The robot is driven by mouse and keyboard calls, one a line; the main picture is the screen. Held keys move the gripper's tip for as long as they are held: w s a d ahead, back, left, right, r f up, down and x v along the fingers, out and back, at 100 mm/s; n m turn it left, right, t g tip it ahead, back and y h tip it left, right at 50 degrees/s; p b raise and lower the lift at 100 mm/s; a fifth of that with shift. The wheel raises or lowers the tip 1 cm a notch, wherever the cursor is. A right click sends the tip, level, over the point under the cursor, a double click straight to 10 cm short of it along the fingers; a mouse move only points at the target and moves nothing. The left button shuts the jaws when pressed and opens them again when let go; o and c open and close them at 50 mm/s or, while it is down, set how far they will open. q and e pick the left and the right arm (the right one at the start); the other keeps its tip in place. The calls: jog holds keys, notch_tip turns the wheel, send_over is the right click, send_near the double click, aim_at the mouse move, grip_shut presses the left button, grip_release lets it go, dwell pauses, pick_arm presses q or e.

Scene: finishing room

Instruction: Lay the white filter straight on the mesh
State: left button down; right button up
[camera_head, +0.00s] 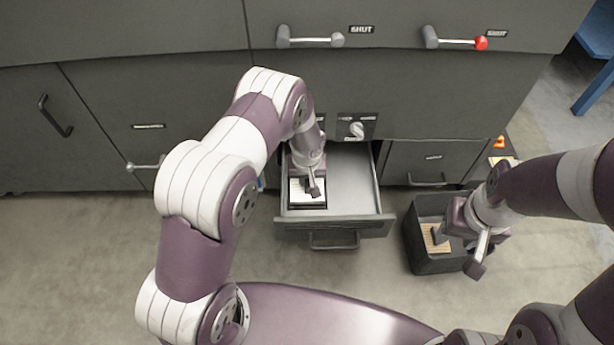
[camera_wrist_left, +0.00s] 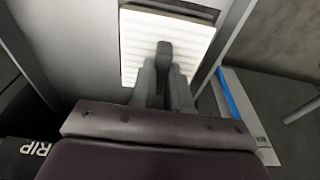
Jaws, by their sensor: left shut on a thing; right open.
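The white filter (camera_head: 306,197) is a pleated, square panel inside the open drawer (camera_head: 352,178), at its left side. In the left wrist view the filter (camera_wrist_left: 145,42) shows its ribbed top face. My left gripper (camera_head: 314,185) is over it, its fingers (camera_wrist_left: 164,72) shut on the dark upright tab in the filter's middle. A dark border shows along the filter's edge. The mesh itself is hidden beneath, and I cannot tell whether the filter touches it. My right gripper (camera_head: 458,252) is open and empty above the dark bin (camera_head: 436,264).
A tan pleated filter (camera_head: 430,247) lies in the bin. The drawer's right part is bare. Grey cabinets stand behind, with a knob panel (camera_head: 356,127) above the drawer and two handles marked SHUT higher up. A blue strip (camera_wrist_left: 229,92) runs beside the drawer.

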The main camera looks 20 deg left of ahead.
pick_arm(q)
jog(key=shift+f+b, duration=0.4)
jog(key=shift+f, duration=0.3)
dwell(0.3)
jog(key=c, duration=1)
grip_release()
jog(key=r+p, duration=0.2)
jog(key=r, duration=0.2)
jog(key=s+r+p, duration=0.1)
jog(key=r+p, duration=0.1)
jog(key=r, duration=0.2)
jog(key=s+r+p, duration=0.1)
jog(key=r+p, duration=0.1)
jog(key=r, duration=0.2)
jog(key=shift+d+r+p, duration=0.25)
jog(key=shift+r+p, duration=0.05)
jog(key=shift+p, duration=0.1)
